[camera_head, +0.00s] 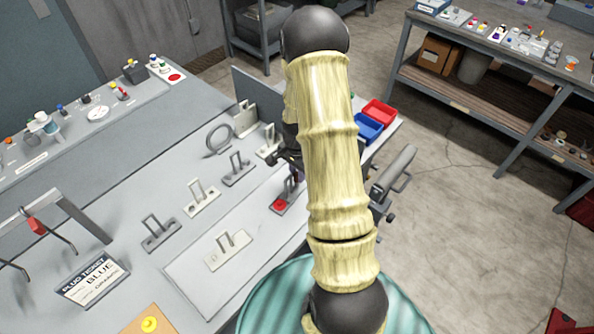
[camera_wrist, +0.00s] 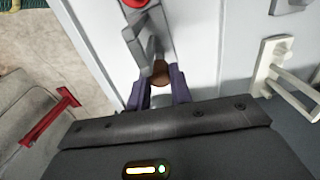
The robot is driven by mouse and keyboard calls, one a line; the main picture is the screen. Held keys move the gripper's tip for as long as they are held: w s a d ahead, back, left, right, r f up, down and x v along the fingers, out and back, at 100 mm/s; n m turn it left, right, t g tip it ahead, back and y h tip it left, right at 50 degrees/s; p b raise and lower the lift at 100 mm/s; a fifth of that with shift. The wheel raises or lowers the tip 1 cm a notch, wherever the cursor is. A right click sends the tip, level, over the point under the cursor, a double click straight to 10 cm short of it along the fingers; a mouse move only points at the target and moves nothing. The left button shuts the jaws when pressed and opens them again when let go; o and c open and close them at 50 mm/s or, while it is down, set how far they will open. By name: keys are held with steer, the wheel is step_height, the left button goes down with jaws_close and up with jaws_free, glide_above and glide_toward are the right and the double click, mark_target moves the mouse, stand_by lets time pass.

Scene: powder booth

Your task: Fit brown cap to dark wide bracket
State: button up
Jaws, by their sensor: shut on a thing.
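My gripper (camera_wrist: 160,82) has purple fingers and is shut on a small brown cap (camera_wrist: 161,72), which shows between the fingertips in the wrist view. A dark bracket (camera_wrist: 134,32) with upright posts lies just ahead of the fingertips, and its near post stands right at the cap. I cannot tell whether the cap is on that post or only beside it.
Other brackets stand on the bench: grey ones (camera_head: 160,232) (camera_head: 237,175) and pale ones (camera_head: 202,198) (camera_head: 226,250). A blue bin (camera_head: 368,127) and a red bin (camera_head: 380,112) sit beyond my arm. A ticket sign (camera_head: 91,280) lies at the left.

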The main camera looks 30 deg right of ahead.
steer(key=shift+f, duration=0.1)
steer(key=shift+f+b, duration=0.7)
steer(key=shift+f, duration=0.45)
stand_by(0.4)
steer(key=o, duration=1)
step_height(320, 180, up, 17)
steer(key=b, duration=0.2)
steer(key=shift+r+b, duration=0.2)
steer(key=shift+b, duration=0.2)
